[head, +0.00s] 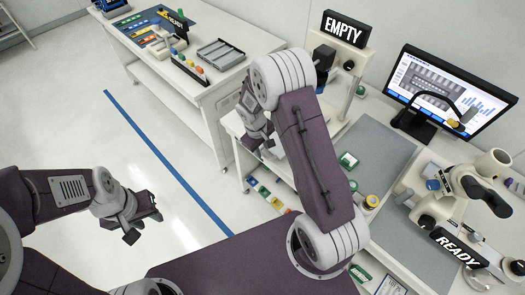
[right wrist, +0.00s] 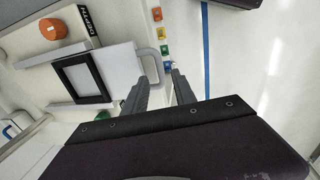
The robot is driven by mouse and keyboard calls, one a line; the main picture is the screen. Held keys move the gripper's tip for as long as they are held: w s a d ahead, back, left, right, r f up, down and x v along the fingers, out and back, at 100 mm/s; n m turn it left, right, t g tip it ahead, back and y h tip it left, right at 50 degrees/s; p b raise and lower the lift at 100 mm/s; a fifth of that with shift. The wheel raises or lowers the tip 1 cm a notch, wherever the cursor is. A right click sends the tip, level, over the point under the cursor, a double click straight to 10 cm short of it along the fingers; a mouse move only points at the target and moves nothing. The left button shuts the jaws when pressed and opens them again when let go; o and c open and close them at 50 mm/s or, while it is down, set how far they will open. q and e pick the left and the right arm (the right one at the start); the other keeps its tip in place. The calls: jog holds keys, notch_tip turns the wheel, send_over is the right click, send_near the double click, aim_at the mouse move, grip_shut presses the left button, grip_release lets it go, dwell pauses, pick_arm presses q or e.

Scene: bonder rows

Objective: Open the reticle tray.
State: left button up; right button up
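In the right wrist view, a pale tray (right wrist: 122,68) juts from the bench side and carries a black square frame with a grey middle (right wrist: 80,77). A light grey loop handle (right wrist: 160,66) is on the tray's outer edge. I take this to be the reticle tray. My right gripper (right wrist: 160,75) is open; its two fingers appear on either side of the handle's outer bar, and contact cannot be told. In the head view my right gripper (head: 257,138) is partly hidden behind my arm, beside the bench. My left gripper (head: 142,220) is open and empty over the floor.
The right bench holds a monitor (head: 449,88), a microscope (head: 465,190), an EMPTY sign (head: 344,28) and a READY sign (head: 459,248). A second bench (head: 185,75) stands at the back left. Small coloured bins (head: 264,193) sit low by the bench.

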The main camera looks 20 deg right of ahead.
notch_tip(320, 180, up, 7)
jog(key=a, duration=0.1)
jog(key=shift+s, duration=0.25)
jog(key=shift+a, duration=0.1)
